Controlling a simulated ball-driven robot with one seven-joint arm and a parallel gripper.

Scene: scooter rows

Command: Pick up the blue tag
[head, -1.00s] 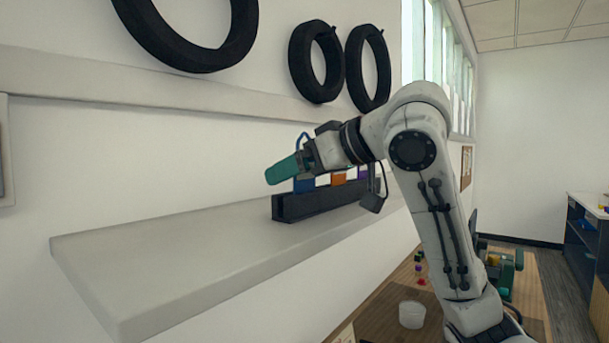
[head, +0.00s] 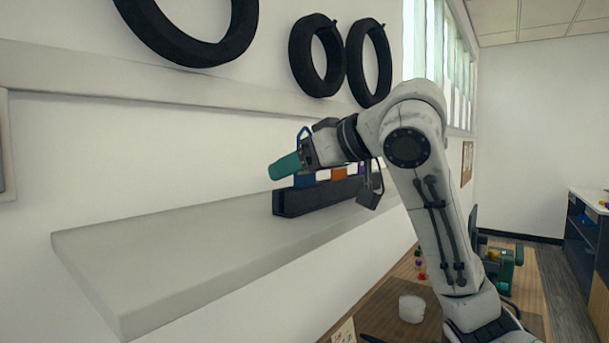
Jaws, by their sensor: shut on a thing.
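A black slotted rack (head: 310,199) stands on the pale wall shelf. The blue tag (head: 304,181) is upright at the rack's near left end, with its lower edge at or in the rack. A thin blue loop (head: 304,131) shows above my gripper and looks like the tag's upper part. My gripper (head: 286,167), with teal fingers, is shut on the blue tag and hides its middle. White, orange (head: 339,174) and purple (head: 361,168) tags stand further along the rack, partly behind my arm.
The wall shelf (head: 140,255) is bare left of the rack. Black tyres (head: 315,55) hang on the wall above. Below right, a wooden table carries a white cup (head: 411,309) and small coloured items. A dark cabinet (head: 588,230) stands far right.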

